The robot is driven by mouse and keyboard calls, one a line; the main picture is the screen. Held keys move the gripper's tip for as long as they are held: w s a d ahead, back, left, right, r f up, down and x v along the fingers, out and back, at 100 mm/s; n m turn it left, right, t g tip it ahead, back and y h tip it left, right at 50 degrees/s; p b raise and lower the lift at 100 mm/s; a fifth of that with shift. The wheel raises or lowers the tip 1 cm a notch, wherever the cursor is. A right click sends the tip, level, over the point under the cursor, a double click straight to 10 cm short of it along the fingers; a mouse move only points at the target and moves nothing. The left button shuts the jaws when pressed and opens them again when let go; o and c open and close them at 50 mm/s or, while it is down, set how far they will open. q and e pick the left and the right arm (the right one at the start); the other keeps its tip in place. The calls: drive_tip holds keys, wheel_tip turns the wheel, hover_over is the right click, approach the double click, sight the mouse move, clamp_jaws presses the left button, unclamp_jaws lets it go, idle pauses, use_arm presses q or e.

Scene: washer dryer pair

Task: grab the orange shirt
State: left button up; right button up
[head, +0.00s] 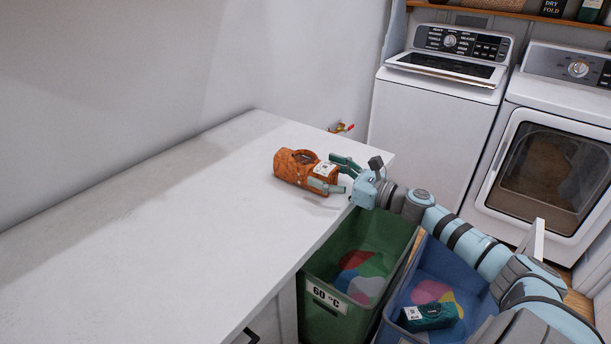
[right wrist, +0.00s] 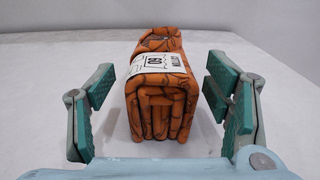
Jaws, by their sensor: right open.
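The orange shirt (head: 291,170) is a folded, patterned bundle with a white tag, lying on the white counter near its right end. My right gripper (head: 333,175) reaches it from the right in the head view, its fingers at the shirt's right end. In the right wrist view the shirt (right wrist: 160,100) sits between the two spread fingers of the right gripper (right wrist: 160,100), with a gap on both sides. The right gripper is open and empty. My left gripper is not in view.
Below the white counter (head: 150,230) stand a green bin (head: 330,280) marked 60 °C and a blue bin (head: 395,318), which holds a folded teal garment (head: 428,317). A washer (head: 425,125) and a dryer (head: 560,100) stand behind. The counter's left part is clear.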

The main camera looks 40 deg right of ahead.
sight(310, 167)
drive_tip(key=p+x, duration=0.1)
drive_tip(key=x, duration=0.4)
drive_tip(key=shift+f, duration=0.15)
drive_tip(key=c, duration=1.3)
